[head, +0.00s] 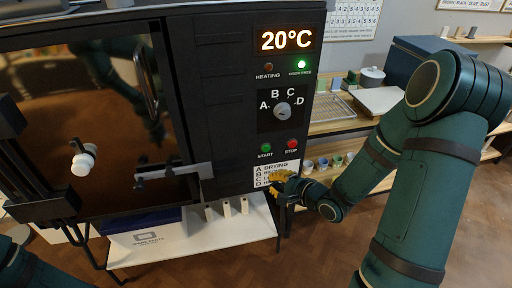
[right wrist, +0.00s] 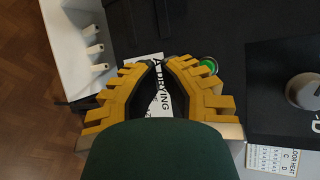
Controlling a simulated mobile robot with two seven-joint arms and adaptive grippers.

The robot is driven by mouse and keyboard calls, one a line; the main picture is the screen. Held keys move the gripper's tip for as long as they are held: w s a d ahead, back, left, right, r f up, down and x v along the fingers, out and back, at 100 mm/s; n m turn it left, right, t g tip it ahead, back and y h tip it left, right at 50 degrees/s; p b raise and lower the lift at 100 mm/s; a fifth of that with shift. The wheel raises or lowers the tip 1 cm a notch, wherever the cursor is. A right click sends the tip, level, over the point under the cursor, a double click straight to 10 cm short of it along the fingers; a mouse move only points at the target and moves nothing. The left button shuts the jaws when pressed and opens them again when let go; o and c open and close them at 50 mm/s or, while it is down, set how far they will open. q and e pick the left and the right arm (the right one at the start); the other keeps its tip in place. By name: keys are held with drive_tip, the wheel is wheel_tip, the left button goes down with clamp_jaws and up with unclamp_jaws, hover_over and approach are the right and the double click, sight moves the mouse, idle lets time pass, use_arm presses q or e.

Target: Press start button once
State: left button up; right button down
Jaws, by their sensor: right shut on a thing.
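The green start button (head: 265,149) is on the kiln's black front panel, left of the red stop button (head: 292,144). It also shows in the right wrist view (right wrist: 209,65), just right of my right fingertips. My right gripper (head: 279,178) has yellow ridged fingers and is at the lower right of the white program label (head: 262,170), below the buttons. In the right wrist view its fingertips (right wrist: 160,62) are drawn together in front of the label. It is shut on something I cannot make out. My left gripper is not in view.
Above the buttons are a rotary dial (head: 282,110) and a display (head: 287,40) reading 20°C, with a green lamp lit. The kiln's windowed door (head: 110,120) is at left. A white shelf (head: 195,243) lies below. Shelves with pots (head: 330,162) stand behind my right arm.

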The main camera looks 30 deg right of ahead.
sight(266, 148)
idle(0.3)
drive_tip(key=shift+w+d, duration=0.35)
drive_tip(key=shift+w, duration=1.05)
drive_tip(key=shift+w+d, duration=0.35)
drive_tip(key=shift+w, duration=1.1)
drive_tip(key=shift+w+d, duration=0.35)
drive_tip(key=shift+w, duration=1.05)
drive_tip(key=shift+w+p, duration=0.15)
drive_tip(key=shift+p, duration=0.25)
drive_tip(key=shift+w+d, duration=0.1)
drive_tip(key=shift+w, duration=0.15)
drive_tip(key=shift+w+d+p, duration=0.1)
drive_tip(key=shift+w+p, duration=0.25)
drive_tip(key=shift+w, duration=0.1)
drive_tip(key=shift+s, duration=0.2)
drive_tip(key=shift+s+a, duration=0.2)
drive_tip(key=shift+s, duration=0.45)
